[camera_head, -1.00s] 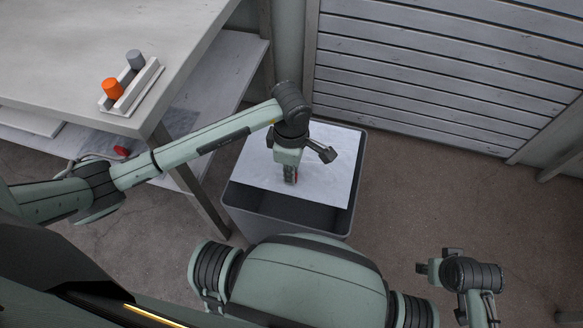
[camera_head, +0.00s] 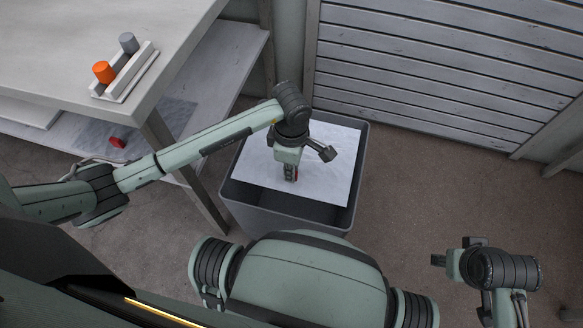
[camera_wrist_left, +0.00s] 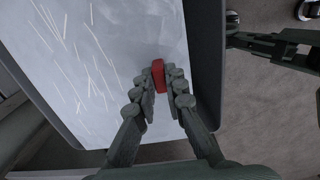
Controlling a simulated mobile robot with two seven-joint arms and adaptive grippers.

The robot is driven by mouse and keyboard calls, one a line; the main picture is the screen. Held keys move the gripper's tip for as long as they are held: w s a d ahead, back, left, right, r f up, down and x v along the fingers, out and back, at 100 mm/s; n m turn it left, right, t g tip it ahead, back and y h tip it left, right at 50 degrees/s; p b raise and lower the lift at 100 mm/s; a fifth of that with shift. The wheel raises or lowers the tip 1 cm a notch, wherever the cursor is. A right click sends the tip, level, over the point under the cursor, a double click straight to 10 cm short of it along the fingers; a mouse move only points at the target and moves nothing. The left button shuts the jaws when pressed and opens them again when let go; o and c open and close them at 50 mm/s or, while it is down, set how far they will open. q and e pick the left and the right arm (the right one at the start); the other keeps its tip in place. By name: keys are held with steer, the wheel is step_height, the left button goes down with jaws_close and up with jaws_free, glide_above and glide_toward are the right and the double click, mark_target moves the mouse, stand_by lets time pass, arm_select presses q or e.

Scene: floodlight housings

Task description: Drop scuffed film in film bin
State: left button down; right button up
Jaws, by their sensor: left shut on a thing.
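The scuffed film (camera_head: 325,167) is a pale sheet with white scratch marks, which show in the left wrist view (camera_wrist_left: 80,60). It has a small red tab (camera_wrist_left: 159,76) at its near edge. My left gripper (camera_head: 291,174) is shut on the film's red tab, with the sheet over the mouth of the film bin. The film bin (camera_head: 292,213) is a dark grey open bin on the floor; the sheet covers much of its opening. Whether the sheet touches the bin's inside I cannot tell. My right gripper (camera_head: 448,261) is at the lower right, away from the bin; its fingers are unclear.
A workbench (camera_head: 60,45) stands at the left, with a white holder (camera_head: 125,75) carrying an orange knob (camera_head: 104,72) and a grey knob (camera_head: 129,43). A red piece (camera_head: 117,142) lies on its lower shelf. A slatted shutter (camera_head: 450,65) is behind the bin. Floor at the right is clear.

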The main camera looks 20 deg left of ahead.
arm_select(q)
steer(key=c, duration=1.5)
jaws_free()
step_height(320, 180, up, 8)
steer(key=shift+f, duration=0.2)
